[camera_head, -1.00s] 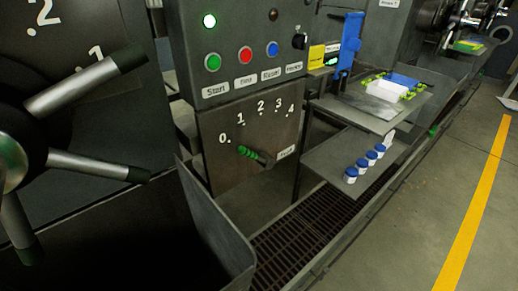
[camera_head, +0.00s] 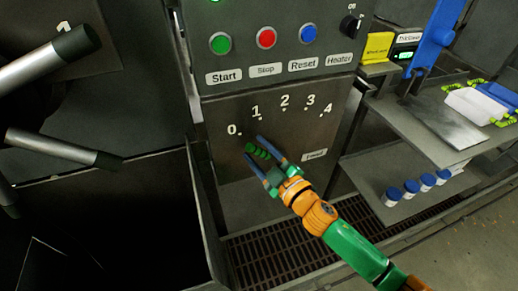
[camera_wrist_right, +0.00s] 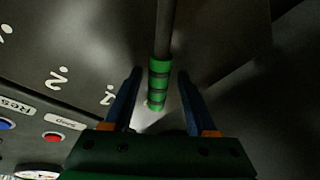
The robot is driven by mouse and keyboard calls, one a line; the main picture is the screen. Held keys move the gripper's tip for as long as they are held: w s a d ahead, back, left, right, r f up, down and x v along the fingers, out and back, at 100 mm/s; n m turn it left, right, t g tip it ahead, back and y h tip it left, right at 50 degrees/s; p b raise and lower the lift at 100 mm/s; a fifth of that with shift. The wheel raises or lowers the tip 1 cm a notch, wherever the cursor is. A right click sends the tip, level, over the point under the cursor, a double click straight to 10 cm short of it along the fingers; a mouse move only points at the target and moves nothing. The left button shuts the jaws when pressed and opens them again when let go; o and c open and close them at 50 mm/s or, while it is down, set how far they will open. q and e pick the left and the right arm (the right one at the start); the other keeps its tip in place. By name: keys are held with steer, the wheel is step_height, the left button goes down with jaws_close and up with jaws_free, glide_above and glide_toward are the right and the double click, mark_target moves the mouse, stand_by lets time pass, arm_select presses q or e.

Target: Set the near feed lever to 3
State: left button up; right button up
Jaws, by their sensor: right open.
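The near feed lever is a dark rod with a ribbed green grip (camera_head: 258,151) on the grey machine front, below the arc of numbers 0 to 4. Its green end lies closest to the 0 mark (camera_head: 233,129). My right gripper (camera_head: 254,146) is open, with one blue finger on each side of the green grip. In the right wrist view, the green grip (camera_wrist_right: 158,85) stands between the spread fingers (camera_wrist_right: 159,72), with a gap on both sides. The lever's pivot is partly hidden by my gripper in the head view. My left gripper is not in view.
Start, Stop and Reset buttons (camera_head: 266,38) and a heater knob (camera_head: 350,25) sit above the scale. A metal hopper wall (camera_head: 207,215) stands left of the lever. Shelves at right hold blue-capped bottles (camera_head: 411,187) and a white box (camera_head: 472,105). A floor grate (camera_head: 262,262) lies below.

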steer(key=shift+w+d+f, duration=0.1)
steer(key=shift+w+d, duration=0.05)
steer(key=shift+d, duration=0.05)
steer(key=shift+a, duration=0.1)
jaws_close()
stand_by(1.2)
